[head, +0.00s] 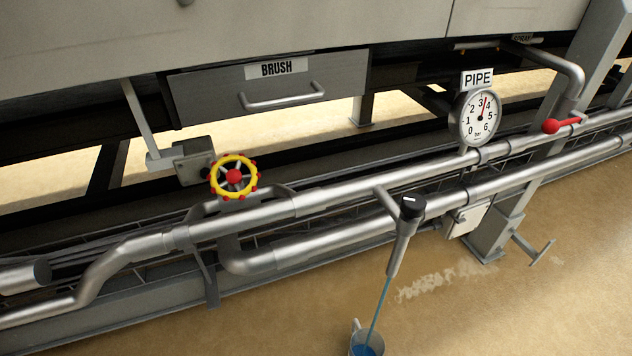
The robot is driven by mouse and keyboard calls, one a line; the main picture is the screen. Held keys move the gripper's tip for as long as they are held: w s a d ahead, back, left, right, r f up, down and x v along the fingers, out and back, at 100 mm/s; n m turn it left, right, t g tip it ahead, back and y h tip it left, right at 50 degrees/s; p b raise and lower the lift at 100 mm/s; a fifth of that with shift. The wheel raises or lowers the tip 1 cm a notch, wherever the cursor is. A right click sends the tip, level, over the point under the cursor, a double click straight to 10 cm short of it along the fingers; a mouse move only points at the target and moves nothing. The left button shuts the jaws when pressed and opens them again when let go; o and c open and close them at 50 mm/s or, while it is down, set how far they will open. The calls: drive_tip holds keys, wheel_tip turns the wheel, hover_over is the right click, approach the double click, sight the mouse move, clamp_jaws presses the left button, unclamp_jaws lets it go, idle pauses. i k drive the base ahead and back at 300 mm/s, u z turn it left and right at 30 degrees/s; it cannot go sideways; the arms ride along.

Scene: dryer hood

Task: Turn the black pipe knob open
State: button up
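The black knob (411,207) sits on top of a grey tap (400,245) that branches off the lower pipe near the middle of the head view. A small white mark shows on the knob's top face. A thin blue stream (379,312) runs from the tap's spout down into a cup (357,338) at the bottom edge. The cup holds blue liquid and is partly cut off by the frame. My gripper is not in view, and nothing touches the knob.
A yellow handwheel with a red hub (234,177) is on the left. A round gauge (479,117) under a PIPE sign (477,79) stands above the pipes. A red lever (560,124) is at the right. A BRUSH drawer (270,88) is behind. Floor in front is open.

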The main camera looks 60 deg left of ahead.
sight(413, 204)
drive_tip(key=u, duration=2.65)
drive_tip(key=k, duration=0.85)
drive_tip(key=z, duration=1.75)
drive_tip(key=i, duration=0.5)
